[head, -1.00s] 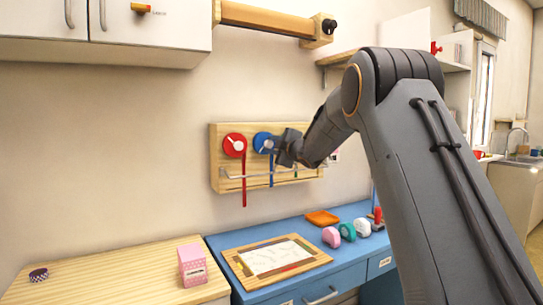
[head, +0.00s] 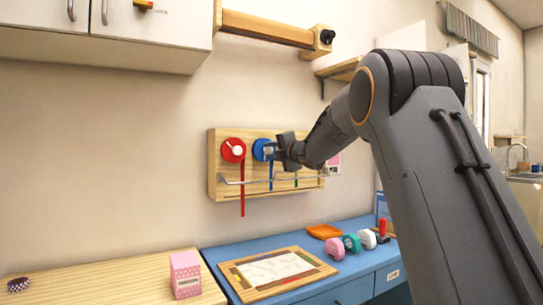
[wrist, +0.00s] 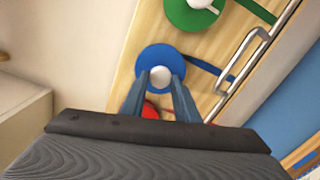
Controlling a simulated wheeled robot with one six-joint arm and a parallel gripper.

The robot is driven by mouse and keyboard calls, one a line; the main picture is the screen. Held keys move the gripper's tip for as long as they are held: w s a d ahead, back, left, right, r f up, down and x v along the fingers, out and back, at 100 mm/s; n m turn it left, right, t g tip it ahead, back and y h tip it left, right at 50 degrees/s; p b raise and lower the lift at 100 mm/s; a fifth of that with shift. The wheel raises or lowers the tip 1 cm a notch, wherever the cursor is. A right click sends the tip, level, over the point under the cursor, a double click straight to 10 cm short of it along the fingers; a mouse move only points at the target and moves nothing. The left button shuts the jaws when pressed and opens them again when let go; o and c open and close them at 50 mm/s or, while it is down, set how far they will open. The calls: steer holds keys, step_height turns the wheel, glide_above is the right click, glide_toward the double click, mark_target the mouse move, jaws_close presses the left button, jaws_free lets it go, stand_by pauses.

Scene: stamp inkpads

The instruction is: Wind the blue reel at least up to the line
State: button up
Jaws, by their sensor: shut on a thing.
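The blue reel (head: 259,150) is mounted on a wooden board on the wall, between the red reel (head: 233,150) and a green reel, which shows in the wrist view (wrist: 183,15). A blue ribbon (head: 271,175) hangs from the blue reel and passes the metal rail; its end is just below the rail. My gripper (wrist: 160,84) is at the front of the blue reel, its two fingers shut on the reel's white knob (wrist: 161,76). In the head view, my gripper (head: 274,151) hides part of the blue reel and the green reel. I cannot make out the line.
The metal rail (head: 245,181) runs across the lower board. The red ribbon (head: 242,200) hangs lower than the blue one. A wooden beam (head: 265,27) juts above.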

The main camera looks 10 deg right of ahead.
stand_by(0.4)
steer(key=o, duration=1)
steer(key=shift+b+v, duration=0.4)
steer(key=shift+v, duration=3.5)
